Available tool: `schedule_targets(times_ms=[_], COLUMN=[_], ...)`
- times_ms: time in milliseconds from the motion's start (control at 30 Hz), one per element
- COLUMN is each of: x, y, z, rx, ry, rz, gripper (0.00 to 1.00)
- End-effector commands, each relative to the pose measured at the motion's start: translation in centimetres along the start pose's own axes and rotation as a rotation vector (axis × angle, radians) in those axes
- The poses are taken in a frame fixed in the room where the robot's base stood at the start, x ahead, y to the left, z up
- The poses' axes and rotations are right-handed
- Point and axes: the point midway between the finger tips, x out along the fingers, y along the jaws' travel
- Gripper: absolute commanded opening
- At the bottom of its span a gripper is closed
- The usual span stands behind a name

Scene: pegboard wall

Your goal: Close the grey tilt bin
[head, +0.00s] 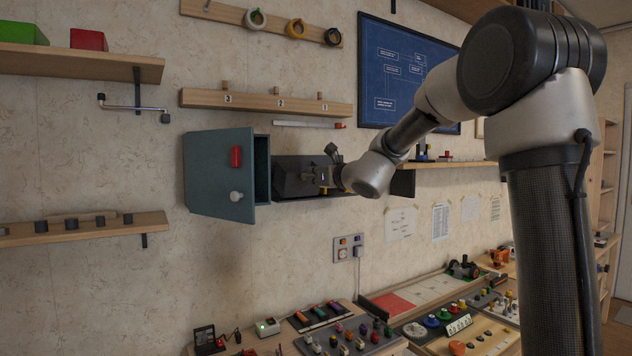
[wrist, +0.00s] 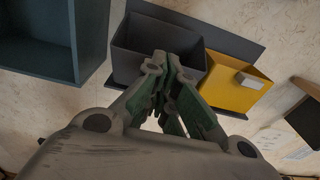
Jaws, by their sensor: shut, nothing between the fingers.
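The grey tilt bin (head: 292,181) is on the wall, right of the teal cabinet, in the head view. In the wrist view the grey bin (wrist: 135,60) fills the upper middle; its open top and dark inside show, so it appears tilted out. My gripper (head: 323,177) is at the right side of the grey bin in the head view. In the wrist view my gripper (wrist: 166,62) is shut and empty, and its fingers overlap the bin's front in the picture. I cannot tell whether they touch. The fingers hide part of the bin.
A teal cabinet (head: 262,170) with its door (head: 218,165) swung open is close on the left. A yellow bin (wrist: 235,95) sits right of the grey bin in the wrist view. A wooden shelf (head: 265,101) with pegs is above. A cluttered bench (head: 390,348) lies below.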

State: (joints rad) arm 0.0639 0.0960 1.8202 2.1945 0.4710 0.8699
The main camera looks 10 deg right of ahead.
Motion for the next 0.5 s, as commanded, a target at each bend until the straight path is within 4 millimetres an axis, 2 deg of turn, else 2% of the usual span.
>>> schedule_targets(times_ms=[500], x=[1.01], y=[0.04], z=[1.11], rx=[0.001], ry=[-0.001], rz=[0.0], gripper=[0.0])
